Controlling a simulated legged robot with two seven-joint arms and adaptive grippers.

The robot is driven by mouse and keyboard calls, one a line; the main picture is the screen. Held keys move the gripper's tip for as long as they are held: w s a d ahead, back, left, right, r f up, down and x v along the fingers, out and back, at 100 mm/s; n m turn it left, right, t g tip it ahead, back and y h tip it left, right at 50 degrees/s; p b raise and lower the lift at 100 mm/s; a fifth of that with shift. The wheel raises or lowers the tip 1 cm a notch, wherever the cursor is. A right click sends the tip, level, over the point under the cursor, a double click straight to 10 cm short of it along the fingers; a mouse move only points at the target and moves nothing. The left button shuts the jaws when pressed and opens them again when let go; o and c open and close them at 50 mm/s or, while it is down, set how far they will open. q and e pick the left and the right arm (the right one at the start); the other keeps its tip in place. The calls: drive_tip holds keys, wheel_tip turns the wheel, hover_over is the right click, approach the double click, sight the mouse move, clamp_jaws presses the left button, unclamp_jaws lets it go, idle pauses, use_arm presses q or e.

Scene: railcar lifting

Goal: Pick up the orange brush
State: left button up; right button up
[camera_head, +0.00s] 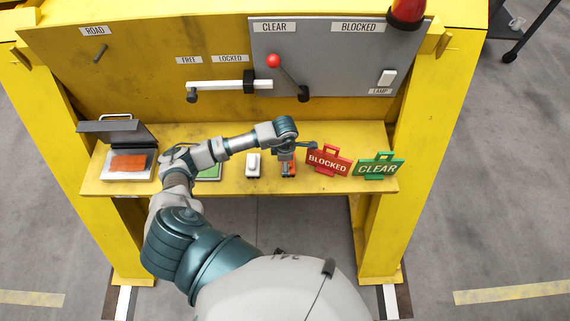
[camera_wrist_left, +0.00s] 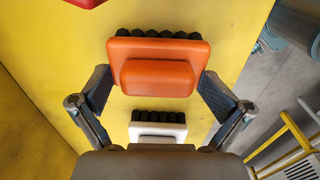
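The orange brush (camera_wrist_left: 155,68), with an orange block handle and dark bristles, lies on the yellow shelf in the left wrist view. In the head view only a small part of it (camera_head: 289,171) shows below my left gripper (camera_head: 287,160). In the left wrist view, the fingers of my left gripper (camera_wrist_left: 155,76) are spread, one on each side of the orange brush. Whether they touch it I cannot tell. A white brush (camera_wrist_left: 158,129) lies beside it, nearer the wrist; it also shows in the head view (camera_head: 253,164). My right gripper is not in view.
The yellow shelf (camera_head: 230,192) also holds an open box (camera_head: 143,168) with an orange pad, a green item (camera_head: 210,172) partly behind my arm, a red BLOCKED sign (camera_head: 328,161) and a green CLEAR sign (camera_head: 378,166). A lever (camera_head: 288,78) and a bar (camera_head: 225,85) are on the panel behind.

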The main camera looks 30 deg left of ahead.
use_arm(q)
drive_tip(key=shift+s+a+f, duration=0.15)
drive_tip(key=shift+s+f, duration=0.2)
drive_tip(key=shift+f, duration=0.3)
drive_tip(key=shift+c, duration=0.7)
drive_tip(key=shift+r, duration=0.15)
drive_tip(key=shift+w+a+r, duration=0.1)
drive_tip(key=shift+w+r, duration=0.15)
drive_tip(key=shift+r, duration=0.35)
drive_tip(key=c, duration=0.4)
drive_tip(key=shift+s+a+r+b, duration=0.15)
drive_tip(key=shift+r+b, duration=0.2)
drive_tip(key=shift+r, duration=0.55)
drive_tip(key=c, duration=0.4)
drive_tip(key=shift+o, duration=0.2)
drive_tip(key=s+d+r+b, duration=0.2)
drive_tip(key=s, duration=1.3)
drive_tip(key=shift+s, duration=0.2)
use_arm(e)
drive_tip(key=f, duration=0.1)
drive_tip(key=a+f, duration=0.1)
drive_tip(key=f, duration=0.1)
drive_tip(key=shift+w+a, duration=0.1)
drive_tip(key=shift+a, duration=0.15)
